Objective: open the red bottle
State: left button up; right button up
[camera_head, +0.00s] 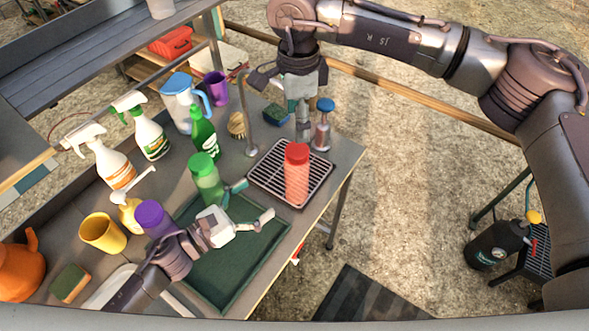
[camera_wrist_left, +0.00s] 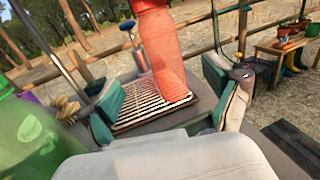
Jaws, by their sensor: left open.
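The red bottle (camera_head: 297,180) stands upright on a wire rack (camera_head: 262,178) near the table's right edge, its darker red cap (camera_head: 297,153) on top. My left gripper (camera_head: 254,200) is open and empty, left of the bottle and apart from it. In the left wrist view the red bottle (camera_wrist_left: 162,55) stands beyond and between the spread teal fingers (camera_wrist_left: 165,110); its top is cut off. My right gripper (camera_head: 303,122) points down behind the bottle, beside a blue-topped dispenser (camera_head: 322,125); its fingers overlap and their opening is unclear.
A green-capped bottle (camera_head: 206,180) stands close behind my left gripper, with a purple-capped bottle (camera_head: 152,217) to its left. A dark green tray (camera_head: 265,262) lies below the gripper. Spray bottles, a pitcher and a yellow cup (camera_head: 102,233) crowd the left side.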

aim_at(288, 178)
pick_arm(q)
jog(key=x, duration=1)
jog(key=shift+w+d, duration=0.15)
jog(key=shift+d, duration=0.1)
jog(key=shift+w+d+r, duration=0.1)
jog(key=shift+w+d, duration=0.15)
jog(key=shift+d, duration=0.3)
jog(key=shift+w, duration=0.2)
